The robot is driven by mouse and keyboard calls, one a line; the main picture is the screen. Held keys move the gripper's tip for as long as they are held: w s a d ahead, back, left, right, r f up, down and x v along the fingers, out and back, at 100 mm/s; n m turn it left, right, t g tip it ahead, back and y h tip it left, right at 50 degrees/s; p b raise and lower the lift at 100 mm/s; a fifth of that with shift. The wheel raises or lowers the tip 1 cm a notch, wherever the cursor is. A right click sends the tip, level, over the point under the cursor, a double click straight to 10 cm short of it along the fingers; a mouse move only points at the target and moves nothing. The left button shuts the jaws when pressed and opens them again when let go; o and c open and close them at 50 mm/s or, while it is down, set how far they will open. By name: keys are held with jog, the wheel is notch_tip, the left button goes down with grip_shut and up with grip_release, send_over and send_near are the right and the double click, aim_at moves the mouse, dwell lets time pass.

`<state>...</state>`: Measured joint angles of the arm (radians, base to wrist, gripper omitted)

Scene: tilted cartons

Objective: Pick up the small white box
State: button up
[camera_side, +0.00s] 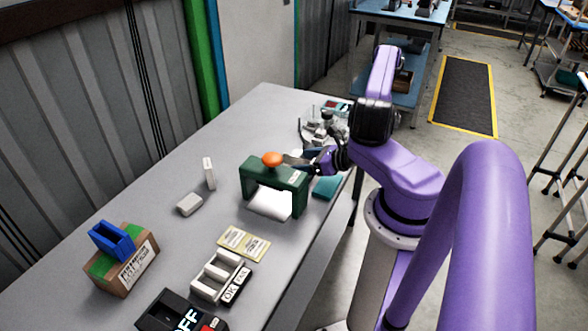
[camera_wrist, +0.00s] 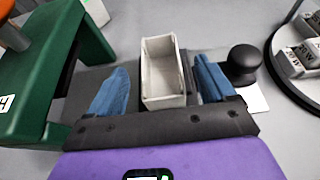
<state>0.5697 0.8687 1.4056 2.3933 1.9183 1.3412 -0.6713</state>
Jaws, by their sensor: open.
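A small white box (camera_wrist: 164,72), seen from above with raised edges and a recessed face, lies between my two blue fingertips in the wrist view. My gripper (camera_wrist: 162,88) is open, with one finger on each side of the box. The left finger is apart from it; a dark strip lies between the box and the right finger. In the side view my gripper (camera_side: 298,160) is low over the table behind the green press, and the box there is mostly hidden.
The green press (camera_side: 273,177) with an orange knob stands close to my gripper's left in the wrist view. A black knob (camera_wrist: 243,60) and a round stamp rack (camera_wrist: 296,55) are to its right. Two other whitish boxes, one upright (camera_side: 209,173) and one lying (camera_side: 189,204), are farther left.

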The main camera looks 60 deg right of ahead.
aim_at(292, 161)
jog(key=x, duration=0.5)
jog(key=shift+w+r, duration=0.1)
jog(key=shift+r, duration=0.1)
jog(key=shift+c, duration=0.3)
jog(key=c, duration=1)
